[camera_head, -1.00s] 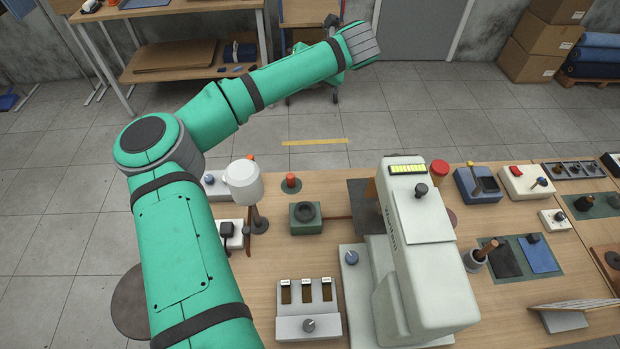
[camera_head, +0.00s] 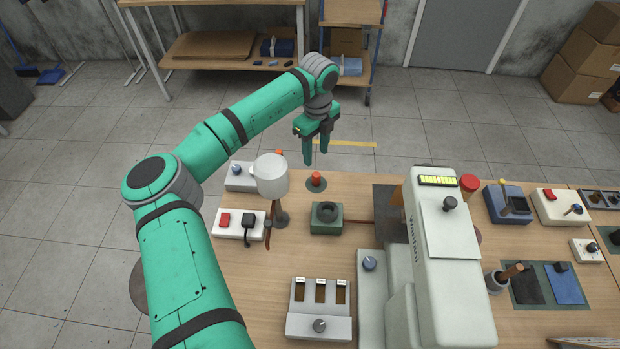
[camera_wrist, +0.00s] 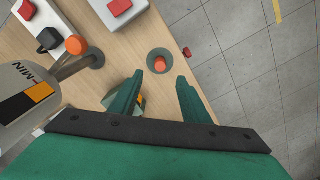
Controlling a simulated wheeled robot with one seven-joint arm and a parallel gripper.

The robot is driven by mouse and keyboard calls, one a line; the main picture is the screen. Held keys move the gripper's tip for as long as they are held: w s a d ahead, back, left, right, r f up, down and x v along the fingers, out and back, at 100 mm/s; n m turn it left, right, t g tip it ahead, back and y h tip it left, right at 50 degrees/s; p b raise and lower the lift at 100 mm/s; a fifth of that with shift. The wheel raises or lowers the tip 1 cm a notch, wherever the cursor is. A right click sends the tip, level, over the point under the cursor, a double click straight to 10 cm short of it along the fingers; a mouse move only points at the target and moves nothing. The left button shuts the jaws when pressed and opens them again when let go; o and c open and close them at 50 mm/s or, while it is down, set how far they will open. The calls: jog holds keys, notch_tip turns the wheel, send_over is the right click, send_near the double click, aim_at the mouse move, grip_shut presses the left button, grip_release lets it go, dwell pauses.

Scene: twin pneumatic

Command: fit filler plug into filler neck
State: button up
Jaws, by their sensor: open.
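The orange-red plug (camera_head: 316,176) stands upright on a dark round base near the table's far edge. In the wrist view the plug (camera_wrist: 160,63) shows just beyond the fingertips, between their lines. The green block with a dark round ring (camera_head: 327,213), which looks like the filler neck, sits on the table just nearer than the plug. In the wrist view it is mostly hidden behind the left finger. My gripper (camera_head: 316,157) is open and empty, fingers pointing down, above and beyond the plug. Its open fingers (camera_wrist: 160,76) also show in the wrist view.
A white cup-shaped thing on a stand (camera_head: 271,176) rises close left of the plug. A white switch box (camera_head: 240,225) lies further left. A tall pale machine (camera_head: 445,260) stands to the right. A box with several slots (camera_head: 320,310) is in front. Open floor lies beyond the table.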

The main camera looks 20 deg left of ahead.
aim_at(316, 174)
notch_tip(316, 174, down, 10)
jog(key=shift+f, duration=0.25)
dwell(0.4)
grip_shut()
